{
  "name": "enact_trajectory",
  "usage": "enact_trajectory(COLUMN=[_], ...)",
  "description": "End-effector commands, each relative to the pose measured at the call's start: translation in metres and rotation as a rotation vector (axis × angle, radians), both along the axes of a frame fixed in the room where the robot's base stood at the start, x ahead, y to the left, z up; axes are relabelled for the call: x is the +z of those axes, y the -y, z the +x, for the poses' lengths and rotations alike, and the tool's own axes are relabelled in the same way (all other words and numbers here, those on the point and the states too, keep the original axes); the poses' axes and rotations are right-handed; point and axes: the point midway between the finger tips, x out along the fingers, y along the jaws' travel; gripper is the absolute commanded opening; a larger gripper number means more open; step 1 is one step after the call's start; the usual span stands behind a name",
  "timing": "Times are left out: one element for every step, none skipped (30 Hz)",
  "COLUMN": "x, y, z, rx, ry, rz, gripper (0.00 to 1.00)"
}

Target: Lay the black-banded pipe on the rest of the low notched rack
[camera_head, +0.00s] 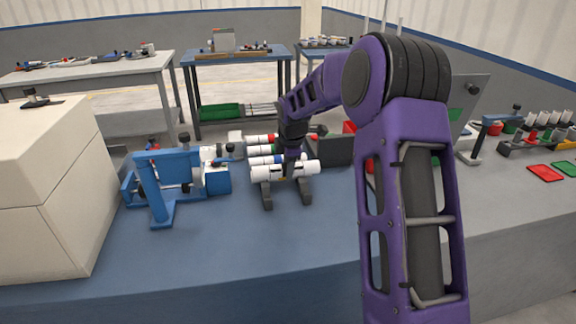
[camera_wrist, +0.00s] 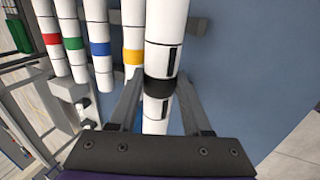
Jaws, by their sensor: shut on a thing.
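The black-banded pipe (camera_wrist: 162,60) is white with a wide black band and thin black marks. It runs between the fingers of my gripper (camera_wrist: 160,105) in the wrist view, and my gripper is shut on it near the band. In the head view my gripper (camera_head: 288,168) is over the front white pipe (camera_head: 306,168) at the low dark notched rack (camera_head: 267,196). The rack's two front feet show below the pipes. My fingers hide part of this pipe, and I cannot tell whether it touches the rack.
White pipes with red (camera_wrist: 52,39), green (camera_wrist: 73,43), blue (camera_wrist: 100,48) and yellow (camera_wrist: 133,57) bands lie side by side left of the held pipe. A blue clamp fixture (camera_head: 158,190) stands left of the rack. The blue tabletop in front is clear.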

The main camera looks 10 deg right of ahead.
Motion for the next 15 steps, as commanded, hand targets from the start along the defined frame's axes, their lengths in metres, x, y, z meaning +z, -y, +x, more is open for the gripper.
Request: enact_trajectory(x=[-0.01, -0.013, -0.017, -0.02, -0.023, -0.027, -0.029, -0.031, -0.035, -0.038, -0.041, -0.045, -0.048, -0.051, -0.054], y=[0.0, 0.0, 0.0, 0.0, 0.0, 0.0, 0.0, 0.0, 0.0, 0.0, 0.0, 0.0, 0.0, 0.0, 0.0], z=[0.0, 0.0, 0.0, 0.0, 0.0, 0.0, 0.0, 0.0, 0.0, 0.0, 0.0, 0.0, 0.0, 0.0, 0.0], rx=[0.0, 0.0, 0.0, 0.0, 0.0, 0.0, 0.0, 0.0, 0.0, 0.0, 0.0, -0.001, -0.001, -0.001, -0.001], ry=[0.0, 0.0, 0.0, 0.0, 0.0, 0.0, -0.001, -0.001, 0.0, 0.0, 0.0, 0.0, -0.001, -0.001, -0.001], rz=[0.0, 0.0, 0.0, 0.0, 0.0, 0.0, 0.0, 0.0, 0.0, 0.0, 0.0, 0.0, -0.001, -0.001, -0.001], gripper=[0.0, 0.0, 0.0, 0.0, 0.0, 0.0, 0.0, 0.0, 0.0, 0.0, 0.0, 0.0, 0.0, 0.0, 0.0])
